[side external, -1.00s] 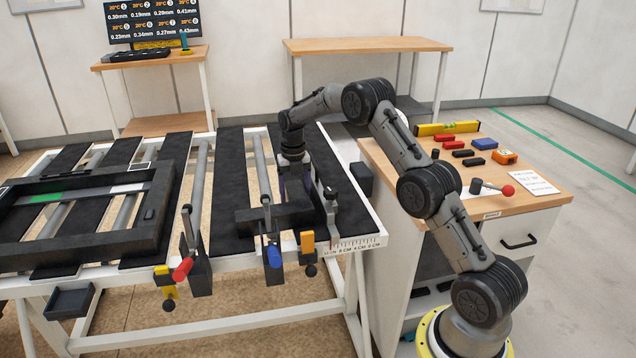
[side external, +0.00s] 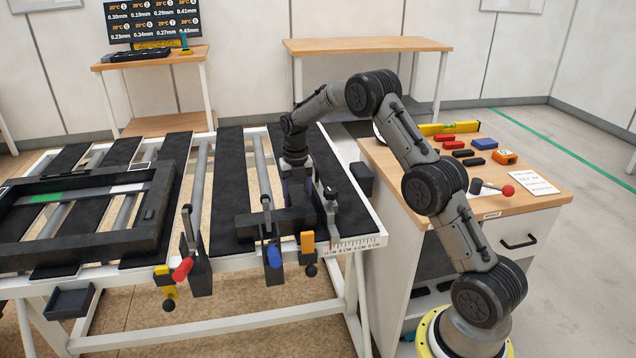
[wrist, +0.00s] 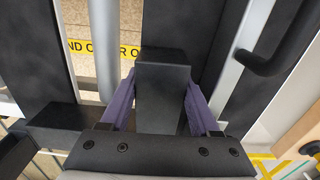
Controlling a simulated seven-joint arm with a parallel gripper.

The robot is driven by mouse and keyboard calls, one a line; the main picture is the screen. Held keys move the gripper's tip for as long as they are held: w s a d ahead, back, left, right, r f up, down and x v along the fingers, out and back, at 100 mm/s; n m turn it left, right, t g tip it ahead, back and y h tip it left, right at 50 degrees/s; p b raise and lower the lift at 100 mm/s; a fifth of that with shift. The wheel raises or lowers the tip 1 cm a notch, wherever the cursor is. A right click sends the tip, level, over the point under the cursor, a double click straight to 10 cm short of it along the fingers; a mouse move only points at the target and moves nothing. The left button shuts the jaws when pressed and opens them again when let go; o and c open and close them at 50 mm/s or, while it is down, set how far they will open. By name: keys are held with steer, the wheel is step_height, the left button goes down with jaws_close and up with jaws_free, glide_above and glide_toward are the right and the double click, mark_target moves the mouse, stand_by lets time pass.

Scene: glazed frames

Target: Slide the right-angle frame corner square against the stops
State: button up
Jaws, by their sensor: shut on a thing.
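The dark right-angle frame corner (side external: 250,228) lies on the black slats near the front right of the bench. In the wrist view a dark block-shaped arm of it (wrist: 163,95) stands between two purple fingers. My gripper (wrist: 160,108) is shut on that arm from both sides; in the side view my gripper (side external: 297,192) is partly hidden by the corner and nearby fittings. A metal stop fitting (side external: 332,208) stands just right of the corner, by a ruled scale (side external: 352,244). Whether the corner touches it, I cannot tell.
A blue-handled clamp (side external: 274,257) and a yellow-tabbed fitting (side external: 307,241) stand at the front edge. A red-handled clamp (side external: 183,268) is further left. A larger dark frame (side external: 150,225) lies on the left slats. A wooden-topped cabinet (side external: 530,195) with tools stands right of the bench.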

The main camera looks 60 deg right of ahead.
mark_target(301, 199)
steer(key=shift+s+a, duration=1.2)
steer(key=shift+s, duration=0.15)
steer(key=shift+s+a+f, duration=0.1)
steer(key=shift+s+a, duration=0.1)
steer(key=shift+a, duration=0.05)
steer(key=shift+a, duration=0.1)
steer(key=shift+c, duration=0.5)
steer(key=o, duration=1.4)
steer(key=shift+w+d, duration=0.1)
steer(key=shift+d, duration=0.2)
